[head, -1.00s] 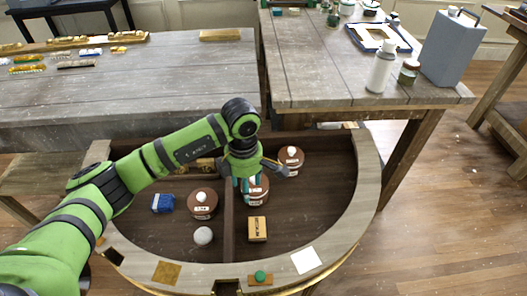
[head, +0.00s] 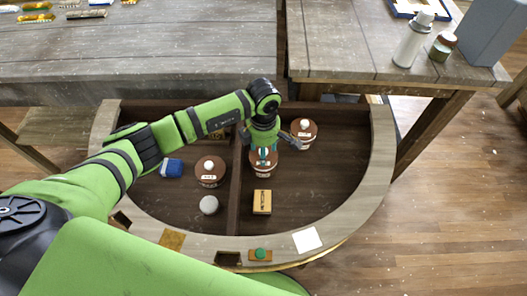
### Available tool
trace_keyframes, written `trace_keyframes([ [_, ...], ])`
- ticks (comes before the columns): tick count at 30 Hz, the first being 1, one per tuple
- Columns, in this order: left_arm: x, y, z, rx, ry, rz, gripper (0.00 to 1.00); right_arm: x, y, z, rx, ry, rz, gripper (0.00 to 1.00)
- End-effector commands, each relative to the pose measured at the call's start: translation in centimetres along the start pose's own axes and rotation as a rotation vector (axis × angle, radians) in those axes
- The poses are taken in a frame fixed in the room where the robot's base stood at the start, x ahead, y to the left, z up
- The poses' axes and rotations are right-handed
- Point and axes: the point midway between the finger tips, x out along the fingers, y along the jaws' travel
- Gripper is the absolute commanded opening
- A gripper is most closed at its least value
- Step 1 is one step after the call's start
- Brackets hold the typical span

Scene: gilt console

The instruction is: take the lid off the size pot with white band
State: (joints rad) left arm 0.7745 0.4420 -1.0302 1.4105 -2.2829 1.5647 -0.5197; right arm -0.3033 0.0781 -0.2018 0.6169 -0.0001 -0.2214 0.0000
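Three brown pots with white knobs and pale labels stand in the half-round console (head: 340,205). One pot (head: 210,172) is in the left compartment. A second pot (head: 264,168) is just right of the divider, and a third pot (head: 303,132) is behind it to the right. I cannot tell which one has the white band. My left gripper (head: 265,154) is over the second pot, with teal fingertips at its lid. The hand hides part of that lid, and I cannot tell whether the fingers touch its knob. My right gripper is out of view.
A blue block (head: 171,168) and a pale round ball (head: 208,205) are in the left compartment. A tan box (head: 262,202) lies in front of the second pot. A white square (head: 307,239) and a green-knobbed piece (head: 260,254) are on the rim. The right compartment's front right is clear.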

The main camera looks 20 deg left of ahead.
Motion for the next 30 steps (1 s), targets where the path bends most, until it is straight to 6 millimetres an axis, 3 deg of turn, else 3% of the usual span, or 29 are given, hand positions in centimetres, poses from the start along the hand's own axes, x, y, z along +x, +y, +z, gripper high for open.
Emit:
trace_keyframes([
  [5,0.0,0.0,0.0,0.001,0.0,0.001,0.54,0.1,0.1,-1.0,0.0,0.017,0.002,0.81],
  [9,0.0,0.0,0.0,0.001,-0.001,0.0,0.02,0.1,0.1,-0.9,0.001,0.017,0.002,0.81],
  [23,-0.2,0.1,0.0,0.0,-0.001,0.001,0.0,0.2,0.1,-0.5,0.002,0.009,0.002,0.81],
  [30,-2.6,0.2,0.1,0.002,-0.003,0.007,0.0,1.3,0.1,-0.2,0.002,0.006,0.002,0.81],
])
